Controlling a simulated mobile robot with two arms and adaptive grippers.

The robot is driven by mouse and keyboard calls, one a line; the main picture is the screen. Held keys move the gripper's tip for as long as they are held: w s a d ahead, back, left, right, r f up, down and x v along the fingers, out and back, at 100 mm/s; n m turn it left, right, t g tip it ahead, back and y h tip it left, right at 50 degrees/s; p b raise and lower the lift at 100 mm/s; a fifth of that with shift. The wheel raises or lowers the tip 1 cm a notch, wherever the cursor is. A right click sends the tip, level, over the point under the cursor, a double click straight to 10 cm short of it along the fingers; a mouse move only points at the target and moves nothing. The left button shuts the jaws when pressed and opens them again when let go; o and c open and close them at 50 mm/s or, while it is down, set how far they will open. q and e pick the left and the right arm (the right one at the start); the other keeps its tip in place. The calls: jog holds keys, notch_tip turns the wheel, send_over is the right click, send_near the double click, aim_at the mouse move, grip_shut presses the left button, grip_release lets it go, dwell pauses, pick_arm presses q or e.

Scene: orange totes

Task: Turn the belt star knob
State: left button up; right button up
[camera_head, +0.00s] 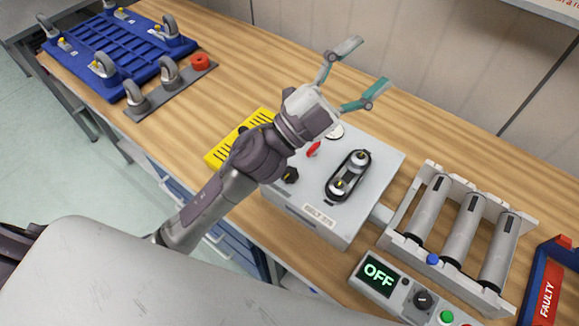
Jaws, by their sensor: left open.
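The grey belt box (380,165) stands on the wooden workbench, with a label on its front. A small black knob (290,175), which looks like the star knob, sits at the left of its top, close beside my forearm. A belt on two pulleys (349,176) is on the box top, with a red lever (314,149) near it. My left gripper (365,68) is open and empty, its teal-tipped fingers spread above the bench behind the box. My left wrist passes over the box's back left part and hides some of it. My right gripper is not in view.
A roller unit (432,250) stands right of the box, with a control panel (378,275) reading OFF in front. A yellow slotted plate (222,152) lies left of the box. A blue wheeled frame (118,57) lies at the far left. The bench behind is clear.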

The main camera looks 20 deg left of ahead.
pick_arm(q)
jog(key=s+d+m+g+h, duration=0.55)
jog(key=d+m+g, duration=0.25)
jog(key=m+g, duration=0.6)
jog(key=m+g+y, duration=0.3)
jog(key=m+y, duration=0.2)
jog(key=y, duration=1.8)
send_over(289, 173)
notch_tip(289, 173, down, 17)
notch_tip(289, 173, down, 13)
jog(key=p, duration=0.4)
jog(key=shift+c, duration=0.3)
jog(key=c, duration=1.1)
